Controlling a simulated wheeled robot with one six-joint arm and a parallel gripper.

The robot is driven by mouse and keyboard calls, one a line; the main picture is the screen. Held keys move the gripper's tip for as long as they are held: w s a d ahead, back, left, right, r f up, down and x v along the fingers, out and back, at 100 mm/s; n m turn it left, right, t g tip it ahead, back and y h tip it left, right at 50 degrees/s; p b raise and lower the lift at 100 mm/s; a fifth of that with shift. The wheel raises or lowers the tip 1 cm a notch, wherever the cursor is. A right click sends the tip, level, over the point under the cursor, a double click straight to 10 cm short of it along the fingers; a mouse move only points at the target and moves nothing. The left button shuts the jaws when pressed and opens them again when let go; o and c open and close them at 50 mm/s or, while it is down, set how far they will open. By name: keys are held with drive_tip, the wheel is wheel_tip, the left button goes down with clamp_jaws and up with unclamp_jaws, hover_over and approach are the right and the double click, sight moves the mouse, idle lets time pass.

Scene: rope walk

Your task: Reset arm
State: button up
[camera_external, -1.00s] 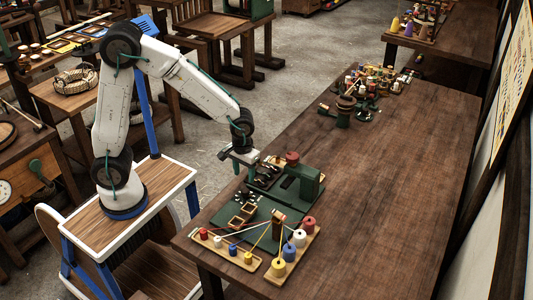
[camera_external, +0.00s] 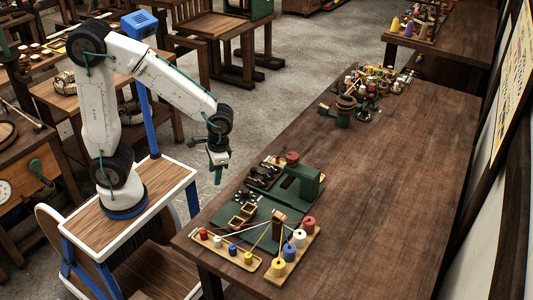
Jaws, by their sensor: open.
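My gripper (camera_external: 217,174) hangs pointing down at the end of the white arm, left of the long wooden table (camera_external: 400,190) and above the grey floor. It is open, and I see nothing between its fingers. It is apart from the green rope machine (camera_external: 298,184) on the table's near left part. My arm is bent at a high elbow over my wooden-topped base.
A board of coloured spools (camera_external: 289,252) with threads stands at the table's near end. The table's middle and right are clear. A woven basket (camera_external: 64,84) sits on a bench at left.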

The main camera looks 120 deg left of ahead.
drive_tip(key=s+d+r+m+t, duration=0.1)
drive_tip(key=s+d+r+m, duration=0.2)
drive_tip(key=d, duration=0.3)
drive_tip(key=s+d+r+m+t, duration=0.1)
drive_tip(key=s+d+r+m, duration=0.3)
drive_tip(key=d, duration=0.3)
drive_tip(key=s+d+r+m+y, duration=0.1)
drive_tip(key=s+d+r+m, duration=0.2)
drive_tip(key=d, duration=0.3)
drive_tip(key=shift+s+d+r+m+t, duration=0.2)
drive_tip(key=shift+r+m+t, duration=0.15)
drive_tip(key=shift+r, duration=0.45)
idle(1.0)
